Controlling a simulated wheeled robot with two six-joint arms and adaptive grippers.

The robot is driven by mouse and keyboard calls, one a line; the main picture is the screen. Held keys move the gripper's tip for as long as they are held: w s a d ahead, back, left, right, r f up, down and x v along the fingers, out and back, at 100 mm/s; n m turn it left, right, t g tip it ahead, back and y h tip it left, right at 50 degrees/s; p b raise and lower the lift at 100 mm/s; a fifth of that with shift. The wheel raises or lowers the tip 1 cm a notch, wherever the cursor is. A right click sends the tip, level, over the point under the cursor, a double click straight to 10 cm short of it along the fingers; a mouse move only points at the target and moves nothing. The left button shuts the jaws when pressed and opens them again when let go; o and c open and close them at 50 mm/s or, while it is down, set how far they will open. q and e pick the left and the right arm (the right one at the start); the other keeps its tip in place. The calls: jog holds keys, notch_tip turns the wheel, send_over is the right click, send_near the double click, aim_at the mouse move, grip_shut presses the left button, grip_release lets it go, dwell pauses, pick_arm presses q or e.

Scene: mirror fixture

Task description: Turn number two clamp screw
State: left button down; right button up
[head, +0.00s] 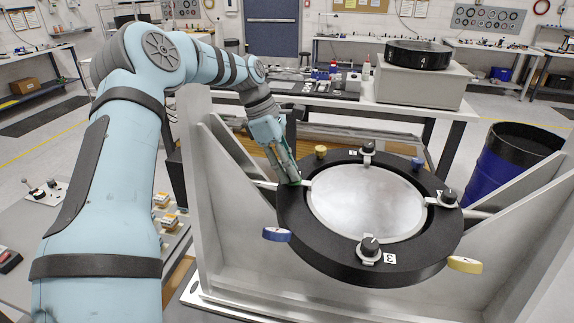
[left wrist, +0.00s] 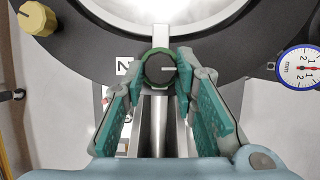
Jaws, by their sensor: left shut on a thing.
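The mirror fixture is a black ring (head: 290,215) around a round silvery mirror (head: 365,203). The number two clamp screw (left wrist: 160,68) is a round knob with a white line on its top, beside a white "2" label (left wrist: 124,65) in the left wrist view. My left gripper (left wrist: 161,66) is shut on this knob, one green-padded finger on each side. Other black clamp knobs sit at the back (head: 368,148), right (head: 448,196) and front (head: 370,245). My right gripper is not in view.
Grey stand walls (head: 225,190) flank the ring. A gold knob (left wrist: 38,18) and a dial gauge (left wrist: 300,68) stick out near the held screw. A blue drum (head: 510,165) stands at right, and a bench with a grey box (head: 425,82) behind.

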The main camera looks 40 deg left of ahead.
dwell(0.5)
pick_arm(q)
jog(key=c, duration=1.5)
grip_release()
jog(key=shift+o, duration=1)
jog(key=shift+w+d, duration=0.15)
jog(key=v, duration=1.2)
jog(key=shift+w, duration=0.1)
